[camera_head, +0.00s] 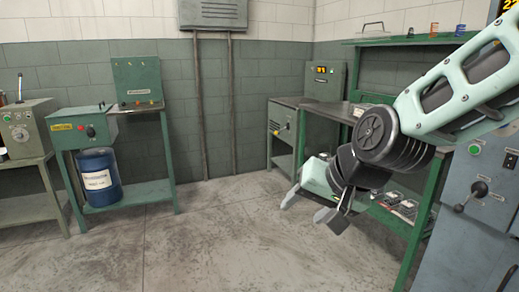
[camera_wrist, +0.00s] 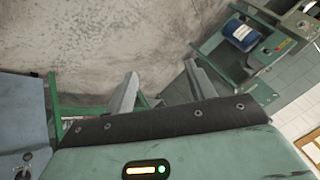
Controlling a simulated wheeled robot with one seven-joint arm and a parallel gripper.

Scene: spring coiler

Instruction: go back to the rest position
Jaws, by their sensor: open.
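My gripper (camera_head: 307,206) hangs at the end of my bent arm, right of centre in the head view, pointing down and to the left. In the wrist view my gripper (camera_wrist: 164,92) shows two grey fingers spread apart, with nothing between them. Past the fingers is bare floor. The gripper appears in front of the green bench on the right, and I cannot tell how close it is to that bench.
A grey control cabinet (camera_head: 474,225) with a lever stands at the right edge. A green bench (camera_head: 416,231) is behind my arm. A blue drum (camera_head: 99,178) sits on the shelf of a stand at left. The middle floor (camera_head: 225,230) is clear.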

